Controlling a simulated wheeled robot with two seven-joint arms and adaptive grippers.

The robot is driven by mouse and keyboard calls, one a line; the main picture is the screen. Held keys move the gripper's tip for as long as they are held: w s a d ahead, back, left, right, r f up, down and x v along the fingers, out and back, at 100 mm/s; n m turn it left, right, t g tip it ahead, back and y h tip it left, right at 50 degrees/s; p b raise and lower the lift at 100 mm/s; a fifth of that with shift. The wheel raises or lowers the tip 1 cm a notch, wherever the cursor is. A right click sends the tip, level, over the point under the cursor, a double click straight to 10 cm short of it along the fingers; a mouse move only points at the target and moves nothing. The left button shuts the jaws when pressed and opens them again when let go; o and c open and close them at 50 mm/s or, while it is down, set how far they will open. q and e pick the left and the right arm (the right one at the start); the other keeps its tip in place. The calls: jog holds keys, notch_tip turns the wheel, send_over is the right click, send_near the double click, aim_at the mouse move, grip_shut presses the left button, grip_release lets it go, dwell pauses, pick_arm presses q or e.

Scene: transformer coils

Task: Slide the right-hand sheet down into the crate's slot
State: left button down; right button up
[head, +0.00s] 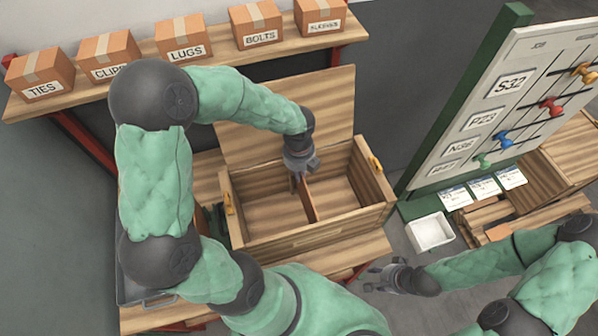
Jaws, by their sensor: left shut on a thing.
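The open wooden crate (318,237) stands on the bench in the middle of the head view. A thin brown sheet (311,203) stands on edge inside it, running from back to front and parting the inside into a left and a right space. My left gripper (296,181) reaches in from above and is shut on the sheet's back end. The slot and the sheet's lower edge are hidden, so I cannot tell how deep the sheet sits. My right gripper (370,279) is open and empty, off to the right of the bench front.
The crate's lid (290,115) stands raised behind it. Labelled cardboard boxes, such as LUGS (183,40), line the back shelf. A board with coloured pegs (500,95) and a small white bin (431,232) are at the right. My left arm covers the bench's left part.

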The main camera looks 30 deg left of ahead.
pick_arm(q)
jog(key=shift+s+d+f+b, duration=0.1)
jog(key=shift+s+f+b, duration=0.15)
jog(key=shift+f+b, duration=0.55)
jog(key=shift+s+d+f+b, duration=0.1)
jog(key=shift+s+f+b, duration=0.15)
jog(key=shift+f, duration=1.05)
jog(key=c, duration=1.4)
grip_release()
jog(key=shift+o, duration=0.6)
jog(key=shift+w+a, duration=0.1)
notch_tip(320, 180, up, 12)
jog(key=shift+w, duration=0.15)
